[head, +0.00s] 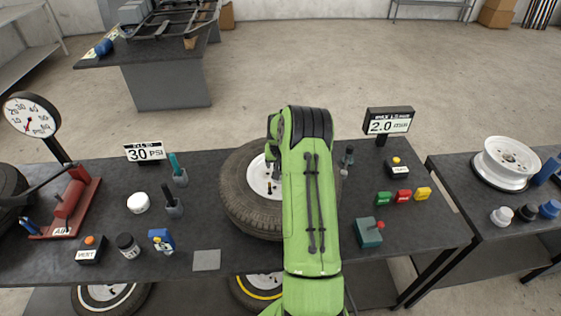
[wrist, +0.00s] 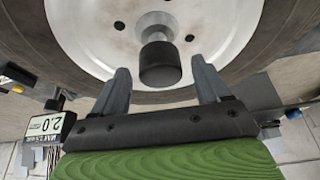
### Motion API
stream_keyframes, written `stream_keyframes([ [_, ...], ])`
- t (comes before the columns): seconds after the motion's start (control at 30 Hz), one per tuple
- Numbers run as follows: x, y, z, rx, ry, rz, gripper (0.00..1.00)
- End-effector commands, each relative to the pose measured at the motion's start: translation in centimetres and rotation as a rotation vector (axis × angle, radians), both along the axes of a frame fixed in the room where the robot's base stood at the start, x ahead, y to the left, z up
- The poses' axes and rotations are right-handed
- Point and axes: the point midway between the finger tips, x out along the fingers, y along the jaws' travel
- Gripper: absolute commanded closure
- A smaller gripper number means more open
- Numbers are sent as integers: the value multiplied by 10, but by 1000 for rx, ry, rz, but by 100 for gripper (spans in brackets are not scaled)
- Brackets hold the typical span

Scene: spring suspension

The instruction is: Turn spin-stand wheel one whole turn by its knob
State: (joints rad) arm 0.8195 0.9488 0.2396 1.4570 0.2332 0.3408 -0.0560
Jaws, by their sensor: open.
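The spin-stand wheel is a dark tyre (head: 238,200) with a white disc (head: 258,178), lying at the middle of the bench in the head view. My green arm covers its right part. In the wrist view the white disc (wrist: 90,28) fills the top, with several dark holes. A black cylindrical knob (wrist: 160,66) on a pale stem stands out from it. My gripper (wrist: 160,72) is open, with one finger on each side of the knob. A gap shows between the knob and each finger. The fingers are hidden in the head view.
A display reading 2.0 (head: 388,122) stands behind the wheel at right. Green, red and yellow blocks (head: 403,196) and a teal box (head: 369,232) lie right of my arm. Left are a 30 PSI sign (head: 144,152), a blue box (head: 161,240) and a grey pad (head: 206,260).

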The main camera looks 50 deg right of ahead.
Motion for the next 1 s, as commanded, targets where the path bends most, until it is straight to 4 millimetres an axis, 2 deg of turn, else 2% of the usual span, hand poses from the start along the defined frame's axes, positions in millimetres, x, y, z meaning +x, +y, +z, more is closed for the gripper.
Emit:
stream_keyframes([
  [0.27, 2, -1, -4, -1, 0, 1, 25],
  [0.37, 1, -1, -4, -1, 0, 1, 37],
  [0.77, 1, -1, -4, -1, 0, 1, 98],
  [1.0, 1, -1, -4, -1, -1, 13, 100],
])
